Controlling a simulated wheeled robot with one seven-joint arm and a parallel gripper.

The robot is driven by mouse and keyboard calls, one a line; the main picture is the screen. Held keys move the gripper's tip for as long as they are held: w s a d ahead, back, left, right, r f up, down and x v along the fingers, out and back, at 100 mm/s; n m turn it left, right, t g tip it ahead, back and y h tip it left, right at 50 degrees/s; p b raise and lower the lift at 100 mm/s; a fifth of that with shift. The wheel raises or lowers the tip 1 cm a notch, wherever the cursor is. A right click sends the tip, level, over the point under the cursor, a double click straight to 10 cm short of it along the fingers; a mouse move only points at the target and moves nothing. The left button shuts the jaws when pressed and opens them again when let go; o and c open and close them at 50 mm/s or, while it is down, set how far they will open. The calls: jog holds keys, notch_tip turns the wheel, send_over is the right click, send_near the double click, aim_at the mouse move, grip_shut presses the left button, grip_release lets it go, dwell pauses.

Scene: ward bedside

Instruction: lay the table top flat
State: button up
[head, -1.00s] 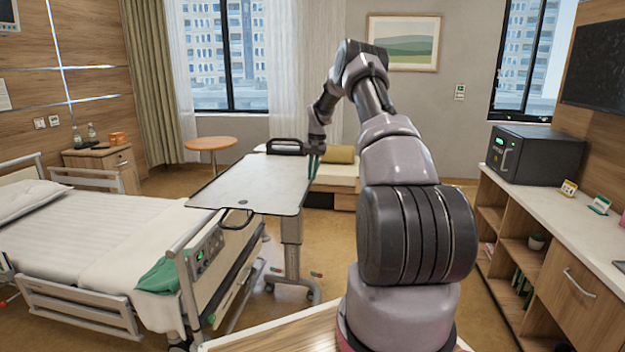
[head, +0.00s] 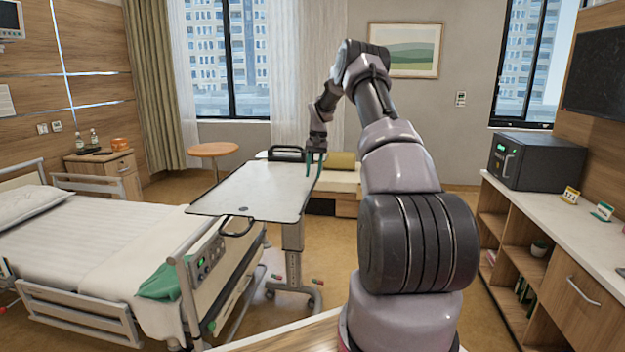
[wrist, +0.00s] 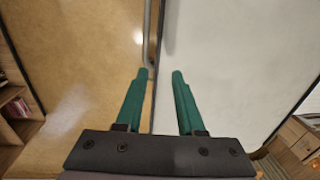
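The table top (head: 248,190) is the pale grey, dark-edged board of an overbed table, on a column to the right of the bed. It looks slightly tilted, but I cannot tell by how much. A black handle (head: 239,230) shows at its near edge and another (head: 286,154) at its far end. My gripper (head: 314,166) is at the board's far right edge, its two green fingers apart. In the wrist view my gripper (wrist: 160,73) is open, with one finger over the table top (wrist: 235,70) and the other over the floor. I cannot tell whether either finger touches the board.
The bed (head: 90,240) stands close along the left of the table. A round side table (head: 213,149) and a low bench with a cushion (head: 342,160) stand behind. A shelf unit with a black box (head: 537,160) lines the right. Floor is open between table and shelves.

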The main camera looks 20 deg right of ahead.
notch_tip(320, 180, up, 8)
jog(key=shift+s+d+f, duration=0.25)
jog(key=shift+d, duration=0.1)
jog(key=s+a+r+n+t, duration=0.1)
jog(key=s+a+r+t, duration=0.1)
jog(key=s+a+r, duration=0.75)
jog(key=s+a+r+n+t, duration=0.1)
jog(key=s+a+r, duration=0.6)
jog(key=s+r, duration=0.5)
jog(key=s+a+t, duration=0.1)
jog(key=s+a, duration=0.2)
jog(key=s, duration=0.9)
jog(key=s+a+t, duration=0.2)
jog(key=s+a, duration=0.1)
jog(key=s, duration=1)
jog(key=shift+a+f+n+y, duration=0.3)
jog(key=shift+y, duration=0.1)
jog(key=shift+w, duration=0.1)
jog(key=shift+c, duration=0.3)
